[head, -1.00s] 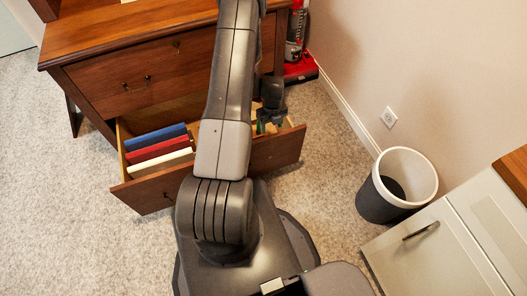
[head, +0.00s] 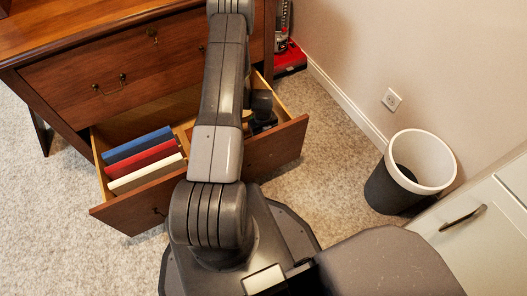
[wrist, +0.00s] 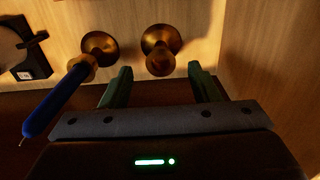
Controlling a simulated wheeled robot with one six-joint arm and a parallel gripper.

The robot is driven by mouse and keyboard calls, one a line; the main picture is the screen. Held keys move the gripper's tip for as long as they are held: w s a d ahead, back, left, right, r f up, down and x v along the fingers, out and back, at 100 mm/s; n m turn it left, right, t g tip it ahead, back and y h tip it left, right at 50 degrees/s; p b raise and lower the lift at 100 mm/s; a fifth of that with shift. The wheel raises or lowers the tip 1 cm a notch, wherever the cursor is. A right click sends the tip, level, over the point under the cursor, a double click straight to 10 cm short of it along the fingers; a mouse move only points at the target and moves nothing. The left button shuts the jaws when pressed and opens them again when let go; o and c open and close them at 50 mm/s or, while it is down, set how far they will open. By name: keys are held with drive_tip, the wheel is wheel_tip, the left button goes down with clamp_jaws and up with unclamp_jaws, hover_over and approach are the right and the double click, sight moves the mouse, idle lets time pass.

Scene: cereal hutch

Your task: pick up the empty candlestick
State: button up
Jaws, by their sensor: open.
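The empty candlestick (wrist: 160,62) is brass, with a round foot and no candle. It stands on the drawer floor in the wrist view, just beyond and between my fingertips. A second brass candlestick (wrist: 99,44) to its left holds a blue candle (wrist: 56,101) that leans toward the camera in the picture. In the head view my gripper (head: 263,122) is down in the right part of the open drawer (head: 130,211); the candlesticks are hidden there.
Blue, red and white books (head: 140,162) fill the drawer's left part. A black object with a white label (wrist: 30,66) lies left of the candlesticks. The drawer's wooden side wall (wrist: 268,70) is close on the right. A waste bin (head: 385,190) stands farther right.

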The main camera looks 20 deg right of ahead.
drive_tip(key=f, duration=0.2)
drive_tip(key=f+b, duration=0.1)
drive_tip(key=f, duration=0.2)
drive_tip(key=f+b, duration=0.1)
drive_tip(key=f, duration=0.1)
drive_tip(key=shift+s+d+f, duration=0.1)
drive_tip(key=shift+s+f, duration=0.15)
drive_tip(key=shift+s, duration=0.05)
drive_tip(key=shift+c, duration=0.2)
clamp_jaws()
